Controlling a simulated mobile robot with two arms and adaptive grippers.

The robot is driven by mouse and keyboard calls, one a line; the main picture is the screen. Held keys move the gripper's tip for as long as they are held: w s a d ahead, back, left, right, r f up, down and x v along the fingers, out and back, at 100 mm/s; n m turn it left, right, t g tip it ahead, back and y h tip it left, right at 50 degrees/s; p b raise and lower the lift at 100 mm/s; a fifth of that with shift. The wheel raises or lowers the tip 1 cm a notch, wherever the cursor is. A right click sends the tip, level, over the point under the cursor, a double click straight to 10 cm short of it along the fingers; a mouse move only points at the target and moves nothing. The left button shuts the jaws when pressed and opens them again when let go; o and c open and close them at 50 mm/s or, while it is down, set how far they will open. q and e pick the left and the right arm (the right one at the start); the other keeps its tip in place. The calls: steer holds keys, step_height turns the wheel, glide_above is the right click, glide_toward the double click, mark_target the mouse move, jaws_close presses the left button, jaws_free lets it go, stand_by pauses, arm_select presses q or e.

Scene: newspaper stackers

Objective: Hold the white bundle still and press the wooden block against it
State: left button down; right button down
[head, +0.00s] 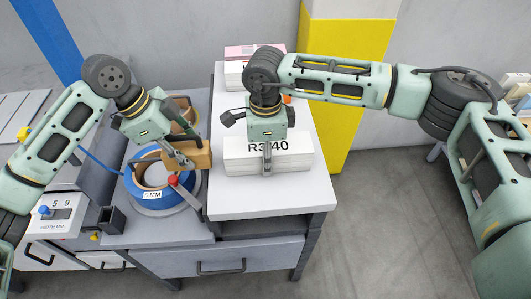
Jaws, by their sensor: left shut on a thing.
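The white bundle (295,158), marked "R3/40", lies flat near the front of the white tabletop (270,203). My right gripper (267,158) is over its middle, pointing down, with a finger across the front face. The far finger is hidden, so I cannot tell whether it is open or shut. My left gripper (180,160) is shut on the brown wooden block (199,155). The block is to the left of the bundle, close to the table's left edge, with a small gap between them.
A blue strapping reel (146,192) labelled "5 MM" and a red-knobbed lever (174,181) are just below the block. More bundles (235,72), one with a pink top, lie at the table's back. A yellow-and-white pillar (350,100) stands behind. The tabletop's right side is clear.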

mark_target(181, 136)
arm_select(q)
steer(key=shift+r, duration=2.85)
arm_select(e)
steer(key=shift+a, duration=0.1)
steer(key=c, duration=0.6)
jaws_free()
steer(key=shift+c, duration=0.2)
step_height(181, 136, up, 12)
steer(key=shift+f, duration=0.1)
